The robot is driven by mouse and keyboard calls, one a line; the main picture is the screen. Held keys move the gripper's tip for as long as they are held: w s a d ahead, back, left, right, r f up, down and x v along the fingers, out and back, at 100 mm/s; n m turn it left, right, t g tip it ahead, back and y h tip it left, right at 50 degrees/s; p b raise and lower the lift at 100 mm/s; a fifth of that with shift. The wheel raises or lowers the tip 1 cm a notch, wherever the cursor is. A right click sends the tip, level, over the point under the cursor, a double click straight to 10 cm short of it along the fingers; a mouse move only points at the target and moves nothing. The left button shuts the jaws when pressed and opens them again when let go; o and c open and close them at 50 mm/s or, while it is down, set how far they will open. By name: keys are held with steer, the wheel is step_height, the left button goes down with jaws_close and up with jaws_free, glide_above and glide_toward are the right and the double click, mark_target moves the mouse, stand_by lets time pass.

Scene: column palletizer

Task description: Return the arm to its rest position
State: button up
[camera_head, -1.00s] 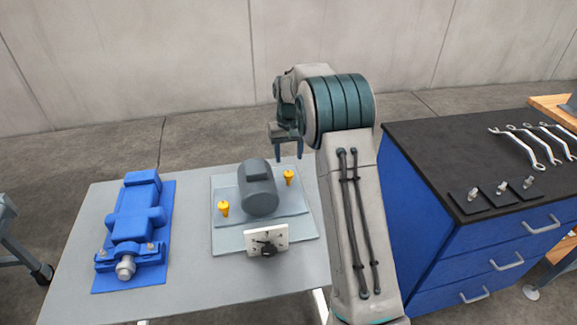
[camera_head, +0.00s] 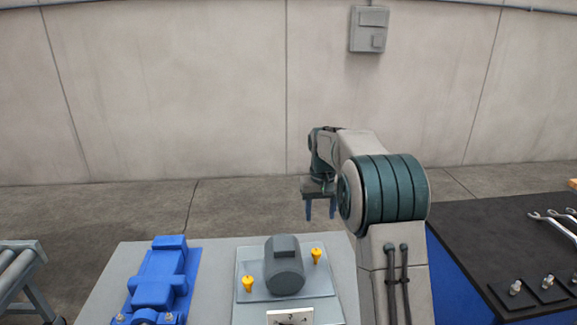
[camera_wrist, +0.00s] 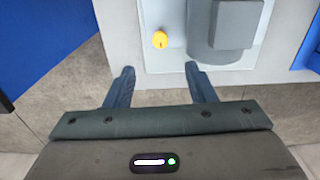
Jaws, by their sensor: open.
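My gripper (camera_head: 320,208) hangs open and empty, fingers pointing down, above and behind the right part of the grey table (camera_head: 217,258). In the wrist view its two fingers (camera_wrist: 161,90) are spread apart with nothing between them. My arm is raised and bent, its green shoulder joint in front at the right. A grey motor (camera_head: 284,266) stands on a light plate (camera_head: 260,312) on the table, between two yellow pegs (camera_head: 248,284) (camera_head: 316,256). The motor also shows in the wrist view (camera_wrist: 212,40), beyond the fingers and apart from them.
A blue machine unit (camera_head: 160,285) lies on the table's left side. A white dial plate (camera_head: 290,317) is cut off below. A dark-topped blue cabinet (camera_head: 490,230) with wrenches (camera_head: 555,220) stands at right, a roller conveyor (camera_head: 22,270) at left. The floor behind is clear.

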steer(key=s+r, duration=0.6)
steer(key=s, duration=0.2)
steer(key=s+f+t+p, duration=0.1)
steer(key=s+t+p, duration=0.1)
steer(key=s, duration=2.5)
steer(key=shift+a+f+m+t, duration=0.3)
steer(key=shift+a+t, duration=0.05)
steer(key=shift+t, duration=0.05)
